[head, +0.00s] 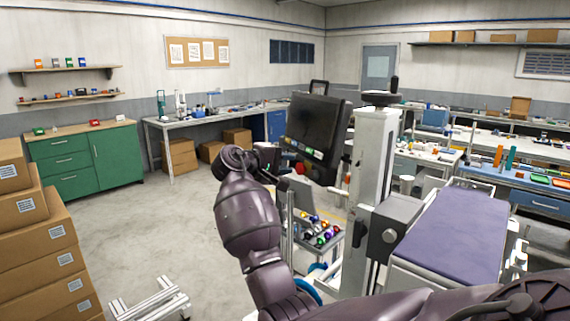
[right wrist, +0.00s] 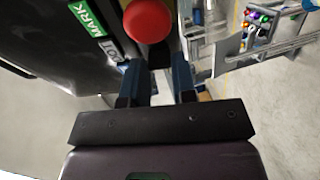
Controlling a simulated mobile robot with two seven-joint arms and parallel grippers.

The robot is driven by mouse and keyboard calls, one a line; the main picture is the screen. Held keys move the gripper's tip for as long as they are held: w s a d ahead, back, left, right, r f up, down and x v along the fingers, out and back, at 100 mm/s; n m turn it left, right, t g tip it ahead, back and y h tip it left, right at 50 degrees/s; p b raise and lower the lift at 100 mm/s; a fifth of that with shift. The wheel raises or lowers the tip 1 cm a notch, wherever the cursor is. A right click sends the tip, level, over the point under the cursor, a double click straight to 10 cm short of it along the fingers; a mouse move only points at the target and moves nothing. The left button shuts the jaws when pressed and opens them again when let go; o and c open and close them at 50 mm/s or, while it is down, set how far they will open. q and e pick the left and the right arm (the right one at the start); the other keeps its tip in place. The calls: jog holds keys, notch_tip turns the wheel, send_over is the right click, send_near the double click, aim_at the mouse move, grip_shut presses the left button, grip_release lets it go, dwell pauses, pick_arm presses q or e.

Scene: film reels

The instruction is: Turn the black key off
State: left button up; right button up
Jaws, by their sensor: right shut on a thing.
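My right gripper (right wrist: 157,62) is at the lower edge of a dark monitor panel (head: 315,125). In the right wrist view its two blue fingers close on a small black part, which looks like the black key (right wrist: 158,54), just below a round red button (right wrist: 148,20). The key's turn angle cannot be told, as the fingers cover much of it. In the head view the right gripper (head: 270,160) is small and dark in front of the panel, and the key cannot be made out. My left gripper is not in view.
The panel (right wrist: 55,50) carries a green MARK label (right wrist: 87,17). A pale column (head: 372,175) stands right of it, beside a purple-topped bench (head: 458,230). A cart with colored knobs (head: 320,232) stands below.

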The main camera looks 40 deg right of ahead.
jog(key=o, duration=0.6)
jog(key=shift+o, duration=0.2)
jog(key=shift+a, duration=0.1)
jog(key=b+v, duration=0.2)
jog(key=v, duration=0.8)
jog(key=shift+a+r, duration=0.15)
jog(key=shift+a, duration=0.2)
